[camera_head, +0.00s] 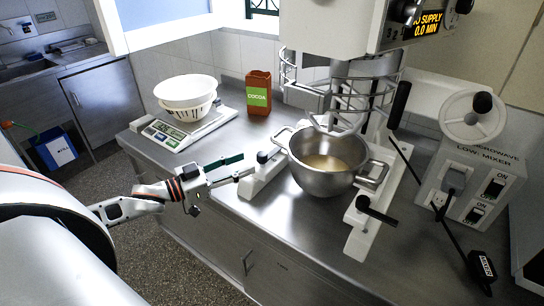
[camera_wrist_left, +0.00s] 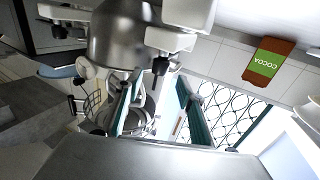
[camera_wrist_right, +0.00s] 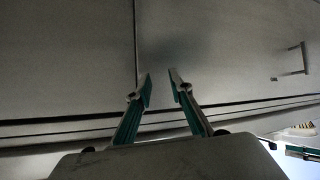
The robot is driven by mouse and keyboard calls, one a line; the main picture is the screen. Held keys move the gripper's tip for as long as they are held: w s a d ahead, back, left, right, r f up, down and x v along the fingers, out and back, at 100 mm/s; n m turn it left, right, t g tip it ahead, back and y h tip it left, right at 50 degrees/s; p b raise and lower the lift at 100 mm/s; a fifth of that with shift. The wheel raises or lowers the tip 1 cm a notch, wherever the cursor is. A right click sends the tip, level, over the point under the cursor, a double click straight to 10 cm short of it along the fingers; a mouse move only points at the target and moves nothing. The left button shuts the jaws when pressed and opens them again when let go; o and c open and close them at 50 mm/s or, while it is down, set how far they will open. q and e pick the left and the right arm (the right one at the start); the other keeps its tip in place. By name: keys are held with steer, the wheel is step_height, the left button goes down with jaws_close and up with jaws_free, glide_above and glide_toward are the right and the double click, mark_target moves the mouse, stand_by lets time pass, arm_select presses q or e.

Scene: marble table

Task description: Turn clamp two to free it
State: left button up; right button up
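The steel mixing bowl (camera_head: 322,170) sits between two white base arms. A black-knobbed clamp (camera_head: 265,158) is on the left arm. Another clamp, with a long black handle (camera_head: 377,211), is on the right arm. No label shows which is clamp two. My left gripper (camera_head: 247,167) is open and empty, its fingers pointing right just short of the left clamp's knob. In the left wrist view, that knob (camera_wrist_left: 160,66) shows beyond the open fingers, apart from them. My right gripper (camera_wrist_right: 162,84) is open and empty, facing cabinet doors; it is outside the head view.
The mixer head with its wire guard (camera_head: 340,85) hangs over the bowl. A scale (camera_head: 185,128) with white bowls and a cocoa box (camera_head: 258,93) stand behind left. A control box (camera_head: 470,185) with a cable stands right. The counter's front is clear.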

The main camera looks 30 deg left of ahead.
mark_target(262, 157)
arm_select(q)
steer(key=shift+x, duration=3.65)
jaws_close()
